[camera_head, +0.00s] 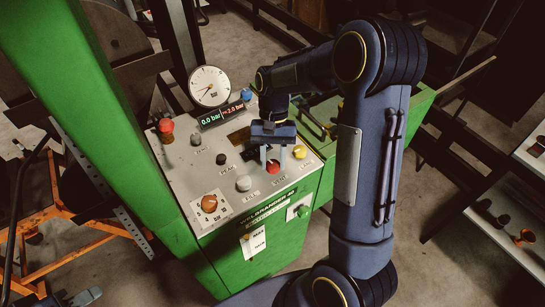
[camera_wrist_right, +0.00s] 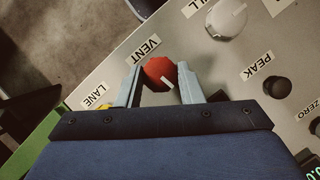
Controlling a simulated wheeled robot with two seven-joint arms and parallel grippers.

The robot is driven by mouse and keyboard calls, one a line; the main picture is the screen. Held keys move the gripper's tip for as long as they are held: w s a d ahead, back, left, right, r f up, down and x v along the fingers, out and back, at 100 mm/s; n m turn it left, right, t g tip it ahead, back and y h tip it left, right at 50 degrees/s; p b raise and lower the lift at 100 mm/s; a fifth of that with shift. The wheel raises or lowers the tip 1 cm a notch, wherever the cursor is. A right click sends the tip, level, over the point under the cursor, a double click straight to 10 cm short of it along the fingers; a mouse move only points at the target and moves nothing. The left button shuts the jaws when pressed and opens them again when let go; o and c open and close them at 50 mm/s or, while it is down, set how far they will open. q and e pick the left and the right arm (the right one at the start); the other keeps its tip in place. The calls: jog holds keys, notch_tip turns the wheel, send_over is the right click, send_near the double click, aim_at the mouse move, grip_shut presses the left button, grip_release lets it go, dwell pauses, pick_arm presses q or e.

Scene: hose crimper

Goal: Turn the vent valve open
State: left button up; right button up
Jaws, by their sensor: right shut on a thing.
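In the head view the red knob (camera_head: 273,168) sits near the panel's front right edge. My right gripper (camera_head: 273,160) reaches down over it. In the wrist view the right gripper's two grey fingers (camera_wrist_right: 160,84) stand on either side of the knob, shut on it. My left gripper (camera_head: 84,297) shows only in part at the lower left edge of the head view; its jaws cannot be made out.
The grey panel (camera_head: 219,230) carries a white knob (camera_head: 243,183), a yellow knob (camera_head: 300,152), an orange dial (camera_head: 209,203) and a red button (camera_head: 166,126). A round gauge (camera_head: 209,86) and a bar display (camera_head: 222,114) stand at its back. A green post (camera_head: 85,85) rises at left.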

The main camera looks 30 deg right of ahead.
jog(key=shift+m+t, duration=0.3)
jog(key=shift+m, duration=0.6)
jog(key=shift+y, duration=0.3)
jog(key=o, duration=1)
jog(key=v, duration=0.7)
jog(key=shift+d+r, duration=0.15)
jog(key=shift+r, duration=0.2)
jog(key=shift+w, duration=0.1)
